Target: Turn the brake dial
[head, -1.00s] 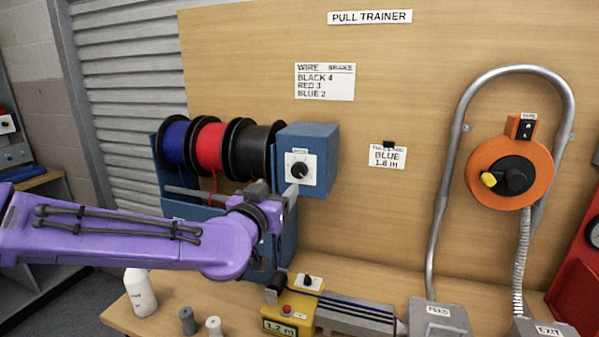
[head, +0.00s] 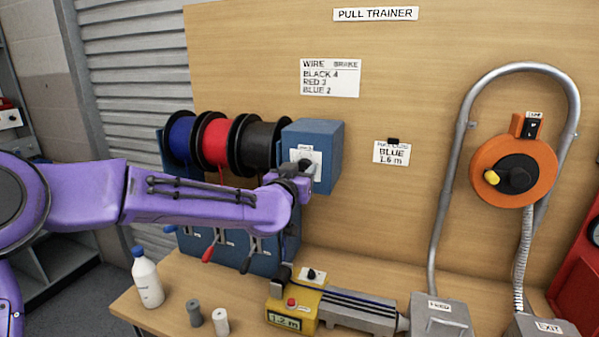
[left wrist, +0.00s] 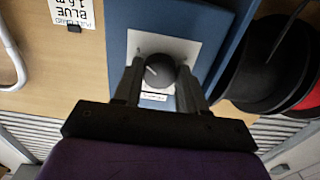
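The brake dial (left wrist: 160,70) is a dark round knob on a white plate, on the front of a blue box (head: 328,150). In the left wrist view, a pale pointer line shows on it. My left gripper (left wrist: 159,76) is at the dial, with one finger on each side of it. The fingers look spread, with a narrow gap at least on the left; contact is hard to tell. In the head view my left gripper (head: 300,172) covers most of the dial. My right gripper is not in view.
Blue, red and black wire spools (head: 212,141) stand left of the box, above coloured levers (head: 208,253). A chart (head: 331,77) reads black 4, red 3, blue 2. A card (head: 391,152) reads blue 1.6 m. A yellow counter (head: 294,305) and bottle (head: 147,278) stand below.

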